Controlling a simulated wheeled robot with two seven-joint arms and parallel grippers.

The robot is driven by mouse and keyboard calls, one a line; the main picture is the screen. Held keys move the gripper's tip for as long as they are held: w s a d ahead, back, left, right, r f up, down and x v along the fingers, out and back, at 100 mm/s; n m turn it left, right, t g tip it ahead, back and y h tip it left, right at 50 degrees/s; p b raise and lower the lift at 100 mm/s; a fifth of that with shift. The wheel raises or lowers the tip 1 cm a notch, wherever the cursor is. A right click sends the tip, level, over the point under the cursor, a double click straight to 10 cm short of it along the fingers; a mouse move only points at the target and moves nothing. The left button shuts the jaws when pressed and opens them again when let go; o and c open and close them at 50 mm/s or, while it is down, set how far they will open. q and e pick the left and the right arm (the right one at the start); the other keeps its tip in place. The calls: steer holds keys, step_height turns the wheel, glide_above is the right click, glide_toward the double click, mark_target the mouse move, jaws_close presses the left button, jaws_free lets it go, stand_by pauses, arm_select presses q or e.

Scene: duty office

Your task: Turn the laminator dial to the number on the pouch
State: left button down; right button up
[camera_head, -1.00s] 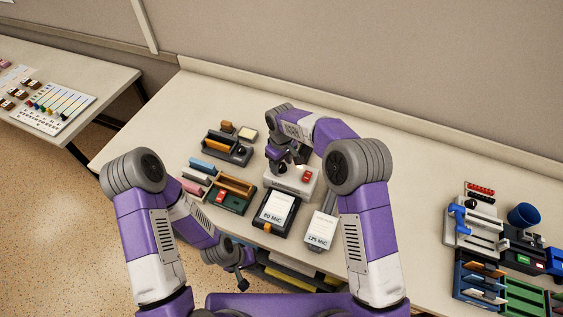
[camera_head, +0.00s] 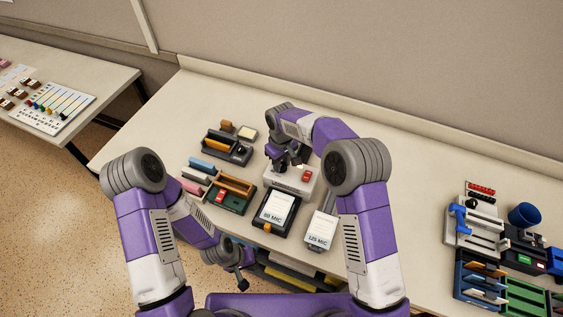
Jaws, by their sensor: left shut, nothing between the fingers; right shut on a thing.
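The laminator (camera_head: 283,185) is a pale box with a red switch, standing mid-table. My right gripper (camera_head: 279,168) comes down over its back left part and is shut on the dial there; the gripper hides the dial and its numbers. A white pouch marked 80 MIC (camera_head: 277,206) lies on a dark tray in front of the laminator. Another white pouch marked 125 MIC (camera_head: 320,231) lies to its right. My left gripper (camera_head: 241,286) is shut and empty, low in front of the table edge.
A green tool tray (camera_head: 232,203) and a dark stapler-like holder (camera_head: 226,151) stand left of the laminator. A blue cup (camera_head: 523,215) and several organisers stand at the far right. Table between them and my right arm is clear.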

steer(key=m, duration=0.4)
steer(key=shift+b, duration=0.35)
steer(key=m, duration=0.4)
steer(key=shift+m, duration=0.4)
steer(key=o, duration=1.1)
steer(key=shift+c, duration=0.2)
steer(key=shift+r, duration=0.1)
step_height(320, 180, up, 7)
steer(key=shift+r, duration=0.2)
